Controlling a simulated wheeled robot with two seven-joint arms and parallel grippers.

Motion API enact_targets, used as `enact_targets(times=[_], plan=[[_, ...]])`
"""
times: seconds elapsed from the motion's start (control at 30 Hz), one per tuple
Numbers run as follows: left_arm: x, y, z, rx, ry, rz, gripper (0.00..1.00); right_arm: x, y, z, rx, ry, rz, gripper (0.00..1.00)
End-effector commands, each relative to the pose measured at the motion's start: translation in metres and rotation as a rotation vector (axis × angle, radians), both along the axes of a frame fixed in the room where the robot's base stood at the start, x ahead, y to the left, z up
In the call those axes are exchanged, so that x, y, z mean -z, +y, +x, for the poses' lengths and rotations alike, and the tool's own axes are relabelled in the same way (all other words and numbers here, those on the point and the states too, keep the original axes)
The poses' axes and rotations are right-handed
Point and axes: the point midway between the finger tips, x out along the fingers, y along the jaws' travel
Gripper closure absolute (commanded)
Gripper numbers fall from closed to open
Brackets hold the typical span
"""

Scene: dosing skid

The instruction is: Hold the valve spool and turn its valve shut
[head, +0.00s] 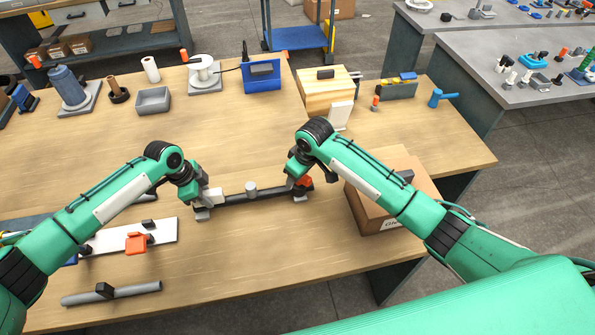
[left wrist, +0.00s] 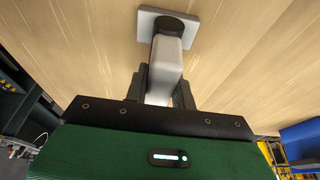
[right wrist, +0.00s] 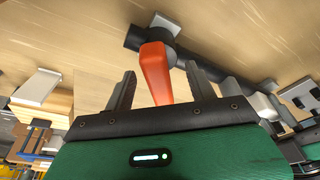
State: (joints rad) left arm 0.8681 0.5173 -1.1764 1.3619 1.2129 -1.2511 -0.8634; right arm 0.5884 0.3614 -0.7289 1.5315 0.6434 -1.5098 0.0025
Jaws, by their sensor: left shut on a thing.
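The valve spool (head: 272,191) is a dark pipe lying across the wooden table, with light grey pieces at its ends and a grey stub near its middle. An orange valve lever (head: 305,181) stands at its right end. My left gripper (head: 204,198) is at the left end. In the left wrist view, its fingers (left wrist: 163,82) are shut on a light grey block (left wrist: 166,57) of the spool. My right gripper (head: 299,178) is at the lever. In the right wrist view, its open fingers (right wrist: 160,88) stand either side of the lever (right wrist: 155,70), with gaps on both sides.
A cardboard box (head: 375,210) stands close right of the spool, under my right forearm. A white plate (head: 130,236) with an orange-handled part and a grey pipe (head: 125,293) lie front left. A grey bin (head: 153,101) and a blue box (head: 262,80) stand behind.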

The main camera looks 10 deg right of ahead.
Motion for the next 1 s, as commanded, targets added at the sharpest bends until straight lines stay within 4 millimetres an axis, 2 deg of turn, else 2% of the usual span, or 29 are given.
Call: enact_targets(times=[0.33,1.0], plan=[[0.0,0.0,0.0,0.0,0.0,-0.001,0.95,-0.004,0.0,0.001,-0.002,-0.002,0.0,0.42],[0.0,-0.001,0.0,0.0,0.0,-0.001,0.95,-0.067,0.0,0.001,-0.002,-0.002,0.0,0.42]])
